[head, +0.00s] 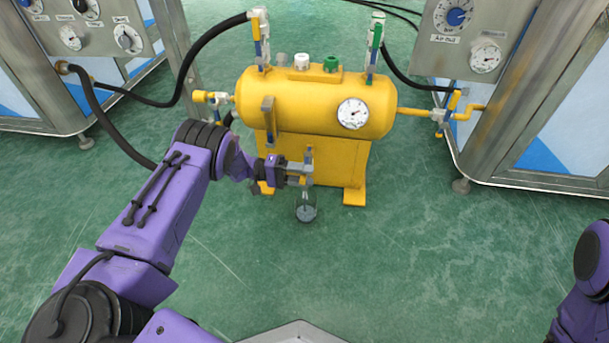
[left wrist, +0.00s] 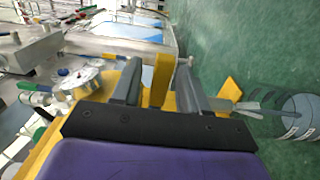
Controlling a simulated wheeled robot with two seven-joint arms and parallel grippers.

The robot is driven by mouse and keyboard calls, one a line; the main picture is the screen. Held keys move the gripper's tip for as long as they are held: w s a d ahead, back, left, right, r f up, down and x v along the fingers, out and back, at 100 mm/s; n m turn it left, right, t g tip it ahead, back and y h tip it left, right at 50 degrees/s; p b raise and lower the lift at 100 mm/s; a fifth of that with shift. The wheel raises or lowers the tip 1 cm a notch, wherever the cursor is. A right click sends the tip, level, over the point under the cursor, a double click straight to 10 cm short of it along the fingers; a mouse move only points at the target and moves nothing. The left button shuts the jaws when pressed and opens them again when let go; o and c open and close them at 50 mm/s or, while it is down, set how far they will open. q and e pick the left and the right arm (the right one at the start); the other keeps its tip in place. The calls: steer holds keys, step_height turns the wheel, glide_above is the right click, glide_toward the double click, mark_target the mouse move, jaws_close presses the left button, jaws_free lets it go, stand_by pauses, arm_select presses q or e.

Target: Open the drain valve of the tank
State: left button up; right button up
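The yellow tank (head: 310,97) stands on its yellow base in the middle of the head view. The drain valve (head: 308,158) is low at its front, above a clear glass vessel (head: 306,212) on the floor. My left gripper (head: 300,174) is at this valve and covers part of it. In the left wrist view, a yellow upright piece (left wrist: 160,80), apparently the valve's handle, stands between the two grey fingers of my left gripper (left wrist: 158,85). Gaps show on both sides of it, so the fingers are open around it. The glass vessel (left wrist: 300,114) also shows there at right. My right gripper is out of view.
Metal cabinets with gauges stand at left (head: 75,65) and right (head: 530,100). A black hose (head: 205,42) runs from the left cabinet to the tank top. A yellow pipe (head: 412,111) joins the tank's right end to a valve. The green floor in front is clear.

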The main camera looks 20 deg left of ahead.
arm_select(q)
steer(key=p+v, duration=0.2)
steer(key=v, duration=0.8)
steer(key=shift+a, duration=0.2)
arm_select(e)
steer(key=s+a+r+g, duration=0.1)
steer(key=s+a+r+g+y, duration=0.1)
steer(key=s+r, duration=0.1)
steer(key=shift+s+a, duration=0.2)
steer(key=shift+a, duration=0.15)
arm_select(q)
steer(key=shift+s, duration=0.1)
